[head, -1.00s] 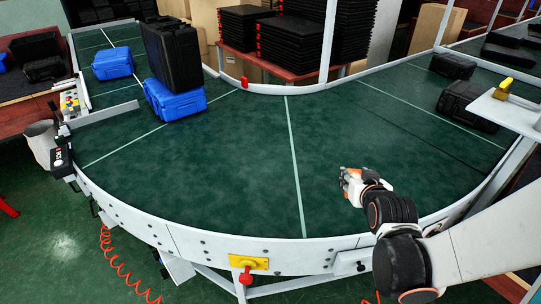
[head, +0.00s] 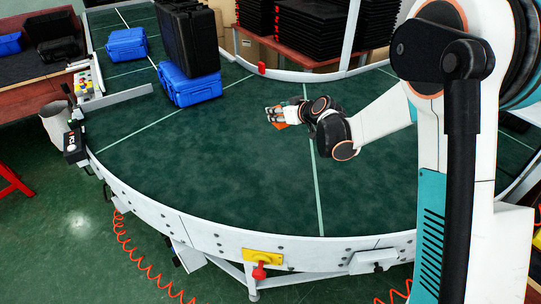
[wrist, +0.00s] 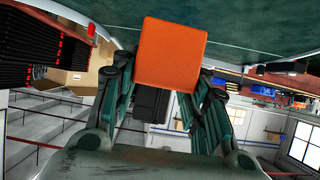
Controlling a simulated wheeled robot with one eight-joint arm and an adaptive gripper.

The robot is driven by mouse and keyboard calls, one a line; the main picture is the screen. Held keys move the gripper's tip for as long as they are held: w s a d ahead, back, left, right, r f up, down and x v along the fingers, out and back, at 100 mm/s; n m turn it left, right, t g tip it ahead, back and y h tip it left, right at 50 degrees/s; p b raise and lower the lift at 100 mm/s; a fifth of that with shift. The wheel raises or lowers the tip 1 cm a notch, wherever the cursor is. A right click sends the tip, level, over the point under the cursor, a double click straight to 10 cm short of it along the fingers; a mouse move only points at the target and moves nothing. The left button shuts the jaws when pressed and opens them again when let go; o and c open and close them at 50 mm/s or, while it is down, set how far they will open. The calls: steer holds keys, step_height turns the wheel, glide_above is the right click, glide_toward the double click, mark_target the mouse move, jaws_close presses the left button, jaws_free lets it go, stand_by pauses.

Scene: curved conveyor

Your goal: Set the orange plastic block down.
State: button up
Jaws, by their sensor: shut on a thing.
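The orange plastic block (wrist: 172,53) shows large between the fingers of my gripper (wrist: 166,72) in the wrist view. In the head view my gripper (head: 274,116) is over the middle of the green conveyor (head: 240,160), pointing left. A small part of the orange block (head: 281,125) shows at its fingertips. The gripper is shut on the block. I cannot tell whether the block touches the belt.
A blue case (head: 191,88) with a tall black case (head: 187,40) on it stands on the belt at upper left. Another blue case (head: 127,44) is farther left. The belt in front of my gripper is clear. A white rim (head: 200,229) borders the conveyor.

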step_height(320, 180, down, 19)
steer(key=b, duration=0.6)
steer(key=shift+b, duration=0.35)
steer(key=shift+f, duration=0.15)
steer(key=o, duration=1.1)
steer(key=shift+d+r, duration=0.1)
steer(key=shift+r, duration=0.1)
steer(key=p+v, duration=0.3)
steer(key=v, duration=0.9)
steer(key=shift+p, duration=0.3)
